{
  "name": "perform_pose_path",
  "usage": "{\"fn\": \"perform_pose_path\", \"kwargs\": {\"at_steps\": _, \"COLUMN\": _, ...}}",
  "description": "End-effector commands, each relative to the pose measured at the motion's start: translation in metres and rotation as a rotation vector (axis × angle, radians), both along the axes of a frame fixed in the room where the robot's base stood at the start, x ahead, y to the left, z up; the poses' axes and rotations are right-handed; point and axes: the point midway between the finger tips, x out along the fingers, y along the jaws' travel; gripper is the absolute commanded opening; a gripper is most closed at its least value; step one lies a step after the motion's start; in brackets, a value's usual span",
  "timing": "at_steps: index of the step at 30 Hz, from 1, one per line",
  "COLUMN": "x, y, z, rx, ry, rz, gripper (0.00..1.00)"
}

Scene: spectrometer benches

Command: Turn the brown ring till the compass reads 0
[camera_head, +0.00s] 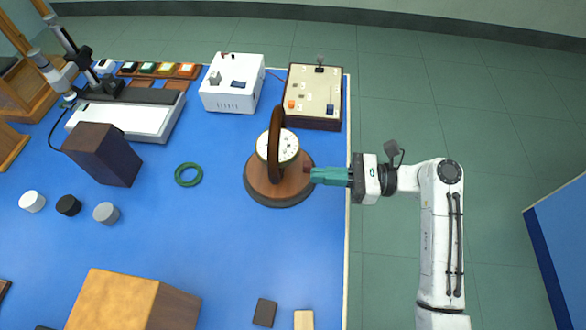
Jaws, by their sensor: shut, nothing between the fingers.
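The brown ring (276,142) stands upright on a round brown wooden base (262,190), near the right edge of the blue bench. A compass (288,147) with a white round face sits at the ring, partly hidden behind it. The needle and its reading are too small to make out. My gripper (312,174) comes in from the right with its teal fingers together and empty. The fingertips are at the right side of the base, beside a small dark red part (307,169); I cannot tell whether they touch it.
A white box (232,83) and a cream-topped control box (315,95) stand behind the compass. A green ring (188,174) lies to the left, near a dark brown block (103,155). A large wooden block (115,300) stands in front. Bench between them is clear.

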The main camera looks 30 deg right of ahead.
Motion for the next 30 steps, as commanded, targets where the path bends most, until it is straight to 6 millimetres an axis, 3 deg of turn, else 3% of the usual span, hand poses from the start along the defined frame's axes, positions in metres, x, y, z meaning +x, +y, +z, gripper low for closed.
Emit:
{"fn": "perform_pose_path", "kwargs": {"at_steps": 6, "x": 0.022, "y": 0.034, "z": 0.002, "rx": 0.001, "ry": 0.000, "rz": 0.002, "gripper": 0.00}}
{"fn": "perform_pose_path", "kwargs": {"at_steps": 12, "x": 0.033, "y": 0.050, "z": 0.001, "rx": 0.000, "ry": 0.000, "rz": 0.000, "gripper": 0.00}}
{"fn": "perform_pose_path", "kwargs": {"at_steps": 30, "x": 0.037, "y": 0.057, "z": 0.003, "rx": 0.001, "ry": 0.001, "rz": 0.000, "gripper": 0.00}}
